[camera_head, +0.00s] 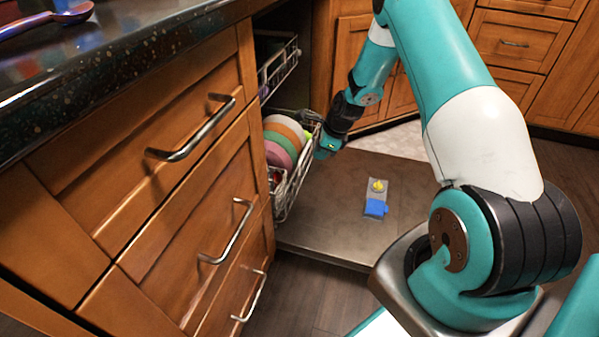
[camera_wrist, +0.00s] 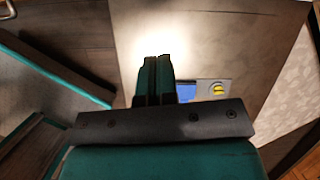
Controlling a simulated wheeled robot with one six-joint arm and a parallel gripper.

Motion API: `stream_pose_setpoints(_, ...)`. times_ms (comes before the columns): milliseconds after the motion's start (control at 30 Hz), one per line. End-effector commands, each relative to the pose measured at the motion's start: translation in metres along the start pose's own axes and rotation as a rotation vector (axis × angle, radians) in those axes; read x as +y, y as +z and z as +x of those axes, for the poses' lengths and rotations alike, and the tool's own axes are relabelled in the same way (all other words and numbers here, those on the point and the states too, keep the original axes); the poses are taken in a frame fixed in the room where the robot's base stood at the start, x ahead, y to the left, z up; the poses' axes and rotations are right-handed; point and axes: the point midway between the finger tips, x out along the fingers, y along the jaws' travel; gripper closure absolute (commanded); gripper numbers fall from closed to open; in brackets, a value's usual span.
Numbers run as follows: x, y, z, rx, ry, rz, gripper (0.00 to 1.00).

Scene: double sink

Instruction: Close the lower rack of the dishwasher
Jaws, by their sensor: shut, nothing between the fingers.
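The dishwasher door (camera_head: 335,205) lies open and flat, with a detergent dispenser (camera_head: 376,197) on its inner face. The lower rack (camera_head: 290,185) shows at the dishwasher's opening, partly hidden by the drawer cabinet. It holds several colored plates (camera_head: 284,138). My gripper (camera_head: 325,150) is at the rack's right front edge, above the door; whether it touches the rack cannot be told. In the wrist view my gripper (camera_wrist: 157,60) has its fingers together with nothing between them, over the door (camera_wrist: 215,45), with the dispenser (camera_wrist: 205,90) beyond. The rack does not show clearly there.
The upper rack (camera_head: 278,70) sits above the lower one. A wooden drawer cabinet (camera_head: 150,180) with metal handles stands at left under a dark countertop (camera_head: 110,65). More cabinets (camera_head: 515,45) stand at the back right. The space above the door is largely clear.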

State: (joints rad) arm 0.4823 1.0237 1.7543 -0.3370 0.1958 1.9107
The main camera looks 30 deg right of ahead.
Motion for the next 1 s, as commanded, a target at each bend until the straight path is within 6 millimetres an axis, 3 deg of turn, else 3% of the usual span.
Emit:
stream_pose_setpoints(100, -0.007, -0.016, 0.018, -0.013, -0.002, 0.141, 1.00)
stream_pose_setpoints(200, -0.008, -0.020, 0.028, -0.017, -0.002, 0.182, 1.00)
stream_pose_setpoints(367, -0.007, -0.020, 0.053, -0.016, 0.000, 0.183, 1.00)
stream_pose_setpoints(700, -0.007, -0.019, 0.126, -0.016, 0.000, 0.180, 1.00)
stream_pose_setpoints(1000, -0.015, 0.015, 0.135, -0.017, -0.003, 0.180, 1.00)
